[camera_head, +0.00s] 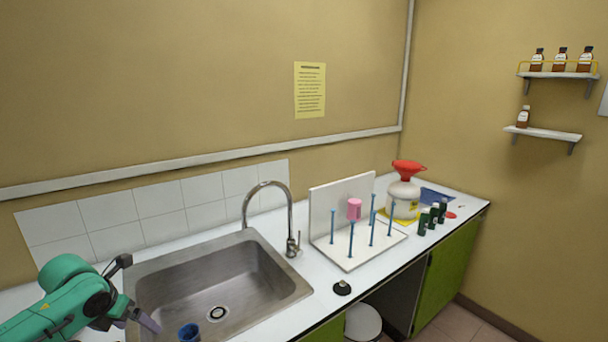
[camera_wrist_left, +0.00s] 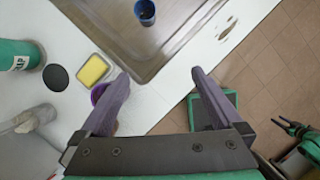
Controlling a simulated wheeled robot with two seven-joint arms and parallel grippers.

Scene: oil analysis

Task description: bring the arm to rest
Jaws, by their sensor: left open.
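My left arm, green with dark joints, comes in at the lower left of the head view. Its gripper (camera_head: 143,319) is over the left front part of the sink. In the left wrist view the two purple-grey fingers of the left gripper (camera_wrist_left: 160,92) are spread wide apart, with nothing between them. Below them show the counter's front edge and the floor. My right gripper is not in the head view.
A blue cup (camera_head: 189,332) stands in the steel sink (camera_head: 285,290). A drying rack (camera_head: 345,262) holds a pink cup (camera_head: 354,208). A yellow sponge (camera_wrist_left: 92,70), a purple round item (camera_wrist_left: 98,93) and a green container (camera_wrist_left: 15,55) are on the counter near the left gripper.

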